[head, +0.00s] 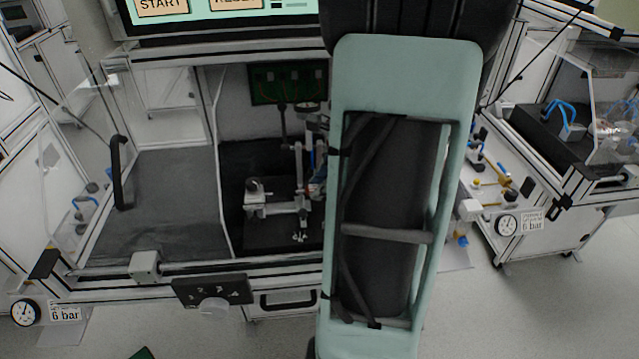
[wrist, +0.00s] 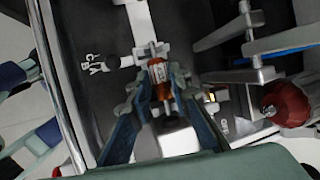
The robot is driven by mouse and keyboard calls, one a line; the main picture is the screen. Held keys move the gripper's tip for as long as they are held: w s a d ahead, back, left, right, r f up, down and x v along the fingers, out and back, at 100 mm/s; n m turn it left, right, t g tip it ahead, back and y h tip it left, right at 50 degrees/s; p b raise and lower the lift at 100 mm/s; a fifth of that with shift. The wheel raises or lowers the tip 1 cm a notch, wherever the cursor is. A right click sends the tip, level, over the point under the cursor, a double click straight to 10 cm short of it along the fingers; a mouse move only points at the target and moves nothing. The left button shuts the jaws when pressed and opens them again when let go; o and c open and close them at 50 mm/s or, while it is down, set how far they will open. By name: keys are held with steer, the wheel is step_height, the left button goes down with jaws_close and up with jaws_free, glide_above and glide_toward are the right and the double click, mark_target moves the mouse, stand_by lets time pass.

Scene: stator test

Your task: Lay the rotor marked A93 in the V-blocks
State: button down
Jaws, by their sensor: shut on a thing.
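The rotor (wrist: 158,72), a small orange-red cylinder with a pale label, shows in the wrist view between the blue fingers of my gripper (wrist: 163,84). My gripper is shut on it. The marking on its label is too small to read. Pale grey metal blocks of a fixture (wrist: 153,50) lie just beyond the rotor; I cannot tell whether the rotor touches them or which parts are the V-blocks. In the head view the fixture (head: 300,205) stands inside the open bay, and my arm hides most of the gripper and the rotor.
A dark floor (head: 165,200) lies bare at the bay's left. A clear door with a black handle (head: 118,172) is at the left. A red cylindrical part (wrist: 287,103) and metal bars (wrist: 285,42) stand close at the wrist view's right.

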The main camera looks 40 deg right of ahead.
steer(key=c, duration=1.7)
jaws_free()
steer(key=v, duration=1.2)
steer(key=shift+s, duration=0.1)
steer(key=shift+d+f, duration=0.1)
